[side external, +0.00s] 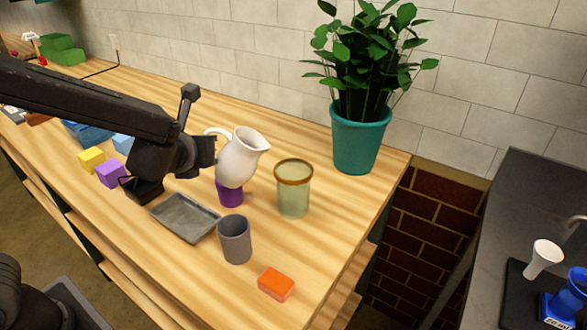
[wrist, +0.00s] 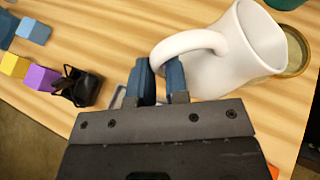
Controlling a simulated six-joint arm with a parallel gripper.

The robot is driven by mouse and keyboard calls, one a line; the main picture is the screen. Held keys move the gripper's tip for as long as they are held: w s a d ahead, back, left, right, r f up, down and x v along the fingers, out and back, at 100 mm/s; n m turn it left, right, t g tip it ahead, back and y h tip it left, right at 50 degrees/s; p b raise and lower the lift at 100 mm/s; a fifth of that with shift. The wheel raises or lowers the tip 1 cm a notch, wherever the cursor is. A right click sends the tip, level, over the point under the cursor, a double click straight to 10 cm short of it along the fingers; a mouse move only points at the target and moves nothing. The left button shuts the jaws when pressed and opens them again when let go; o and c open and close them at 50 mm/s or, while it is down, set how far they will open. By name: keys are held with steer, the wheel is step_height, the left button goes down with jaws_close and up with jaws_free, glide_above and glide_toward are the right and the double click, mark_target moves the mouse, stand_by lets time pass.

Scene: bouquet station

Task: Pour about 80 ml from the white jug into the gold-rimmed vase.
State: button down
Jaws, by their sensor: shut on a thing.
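The white jug (side external: 238,160) is in my gripper (side external: 208,150), held by its handle, which shows between the blue fingers (wrist: 161,72) in the wrist view. The jug (wrist: 238,50) leans a little to the right in the side view, its spout toward the gold-rimmed vase (side external: 293,198). The vase is pale green glass and stands upright just right of the jug. In the wrist view its rim (wrist: 299,48) is partly hidden behind the jug. No stream of liquid shows, and the jug's contents are hidden.
A purple object (side external: 230,195) is partly hidden below the jug. A grey tray (side external: 184,217), grey cup (side external: 235,240) and orange block (side external: 275,284) are nearer the front. A potted plant (side external: 358,140) stands behind the vase. Coloured blocks (side external: 110,174) are at left.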

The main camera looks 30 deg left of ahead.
mark_target(222, 130)
steer(key=shift+w+d+r+m+g+y, duration=0.15)
steer(key=shift+w+d+r+m+y, duration=0.1)
steer(key=shift+d+r, duration=0.15)
steer(key=shift+w+d+r+m+g+y, duration=0.15)
steer(key=shift+w+d+r, duration=0.1)
steer(key=shift+r, duration=0.25)
steer(key=shift+w+d+r+m+g+y, duration=0.2)
steer(key=shift+w+d+m+g+y, duration=0.1)
steer(key=shift+d+m+y, duration=0.15)
steer(key=shift+w+d+r+m+g+y, duration=0.25)
steer(key=shift+d+m+g+y, duration=0.1)
steer(key=shift+m, duration=0.2)
steer(key=shift+w+d+r+m+y, duration=0.15)
steer(key=shift+d+r+m+y, duration=0.15)
steer(key=shift+r+y, duration=0.15)
steer(key=shift+w+d+r+m+g, duration=0.25)
steer(key=shift+r+m, duration=0.15)
steer(key=shift+r, duration=0.1)
steer(key=shift+w+d+r+m+g+y+p, duration=0.2)
steer(key=shift+d+r+m+g+y+p, duration=0.15)
steer(key=shift+r+y+p, duration=0.15)
stand_by(0.3)
steer(key=shift+w+d+f+m+y, duration=0.1)
steer(key=shift+w+d+m+y, duration=0.1)
steer(key=shift+w+d, duration=0.3)
steer(key=shift+w+d+m+y, duration=0.15)
steer(key=shift+w+d, duration=0.1)
steer(key=shift+d, duration=0.3)
stand_by(0.5)
